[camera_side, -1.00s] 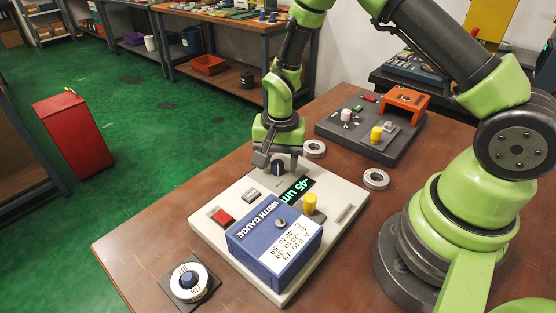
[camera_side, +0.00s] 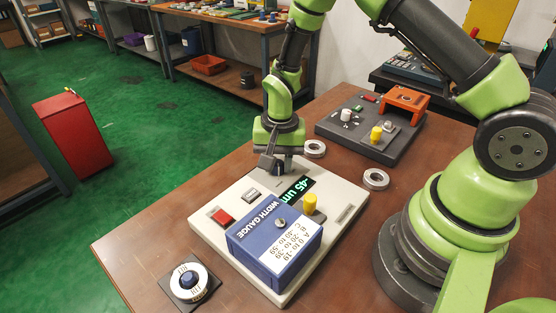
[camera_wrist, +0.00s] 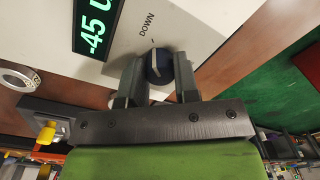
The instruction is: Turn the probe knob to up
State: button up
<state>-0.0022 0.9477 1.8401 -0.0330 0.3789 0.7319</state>
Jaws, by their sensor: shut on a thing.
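The probe knob (camera_wrist: 158,66) is round and dark blue with a pale pointer line. It sits at the edge of the cream width gauge panel (camera_side: 232,196), beside the printed word DOWN (camera_wrist: 147,24). My gripper (camera_wrist: 159,78) has one finger on each side of the knob and is shut on it. In the side view my gripper (camera_side: 283,164) stands over the far end of the panel and mostly hides the knob. The display (camera_wrist: 95,27) reads -45 um.
The panel carries a blue gauge box (camera_side: 272,246), a red button (camera_side: 221,217) and a yellow knob (camera_side: 310,203). Grey rings (camera_side: 376,179) lie on the table to the right. A dark panel with an orange bracket (camera_side: 404,101) stands behind. A ring on a dial base (camera_side: 188,283) lies front left.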

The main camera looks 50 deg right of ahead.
aim_at(278, 161)
jog(key=n, duration=0.8)
jog(key=shift+n, duration=0.4)
jog(key=n, duration=0.4)
jog(key=shift+g, duration=0.3)
jog(key=shift+n, duration=2)
jog(key=o, duration=0.9)
notch_tip(278, 161, up, 10)
jog(key=shift+w+d, duration=0.1)
